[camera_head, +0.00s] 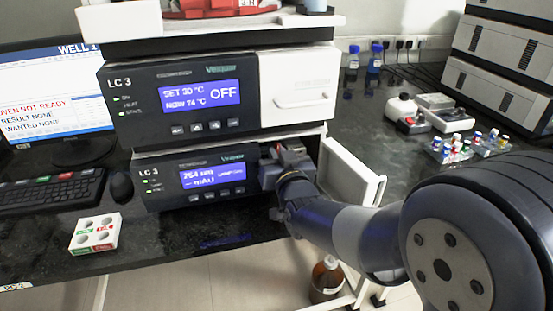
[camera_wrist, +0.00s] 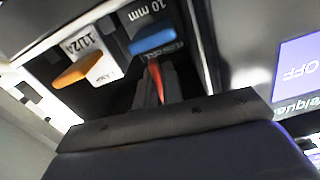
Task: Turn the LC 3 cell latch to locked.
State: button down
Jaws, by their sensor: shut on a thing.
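The lower LC 3 unit (camera_head: 160,197) has a blue screen, and its right-hand door (camera_head: 349,172) stands open. My gripper (camera_head: 272,168) reaches into the opening at the unit's right side and hides most of its inside in the head view. In the wrist view my gripper (camera_wrist: 160,92) is shut on a red lever (camera_wrist: 155,76), which looks like the cell latch. The lever lies just by a blue tab (camera_wrist: 154,42) on a part marked 10 mm. Whether the latch is locked I cannot tell.
An orange tab (camera_wrist: 78,72) with a label sits beside the 10 mm part. The upper LC 3 unit (camera_head: 125,121) reads OFF, SET 30, NOW 74. A vial block (camera_head: 92,238) lies at front left. A brown bottle (camera_head: 327,274) stands below the bench.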

jog(key=shift+n, duration=0.6)
jog(key=c, duration=1.5)
grip_release()
jog(key=shift+c, duration=0.2)
jog(key=shift+s, duration=0.1)
jog(key=v, duration=1)
jog(key=shift+s, duration=0.3)
jog(key=shift+w, duration=0.15)
